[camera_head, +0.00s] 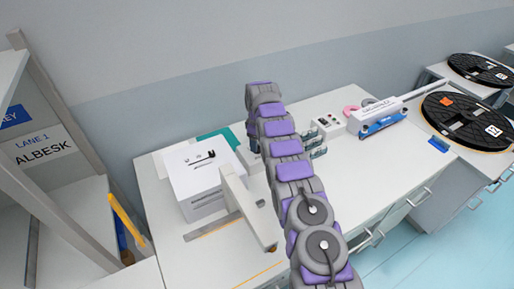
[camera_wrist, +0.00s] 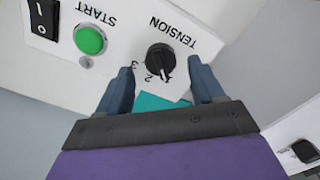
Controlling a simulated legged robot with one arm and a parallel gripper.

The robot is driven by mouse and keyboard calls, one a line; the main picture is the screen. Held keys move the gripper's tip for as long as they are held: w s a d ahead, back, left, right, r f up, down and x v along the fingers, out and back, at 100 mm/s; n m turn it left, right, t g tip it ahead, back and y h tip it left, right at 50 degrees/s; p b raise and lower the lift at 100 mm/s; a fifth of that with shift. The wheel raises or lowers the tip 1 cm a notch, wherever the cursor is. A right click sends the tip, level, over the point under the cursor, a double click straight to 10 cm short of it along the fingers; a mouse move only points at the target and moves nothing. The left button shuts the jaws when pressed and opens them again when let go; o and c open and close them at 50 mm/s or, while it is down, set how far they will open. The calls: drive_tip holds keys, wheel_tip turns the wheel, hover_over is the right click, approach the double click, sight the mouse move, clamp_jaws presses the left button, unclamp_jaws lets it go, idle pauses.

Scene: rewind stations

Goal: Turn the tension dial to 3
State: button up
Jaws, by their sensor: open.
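The black tension dial (camera_wrist: 160,61) is on a white panel in the wrist view, with the TENSION label and the numbers upside down. A white mark on the dial points down, near the 1. The 3 (camera_wrist: 134,65) is printed to its left and the 2 lies between. My gripper (camera_wrist: 160,74) is open, one blue-grey finger on each side of the dial. No contact with the dial is visible. In the head view my arm hides the gripper and the dial.
A green START button (camera_wrist: 90,40) and a black rocker switch (camera_wrist: 43,17) are left of the dial. In the head view a white box (camera_head: 200,180) stands on the bench left of my arm. A blue-and-white device (camera_head: 382,122) and black reels (camera_head: 470,120) are at right.

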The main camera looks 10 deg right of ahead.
wheel_tip(320, 180, down, 2)
drive_tip(key=shift+w+f, duration=0.1)
drive_tip(key=shift+f, duration=0.15)
drive_tip(key=shift+c, duration=0.4)
drive_tip(key=c, duration=1)
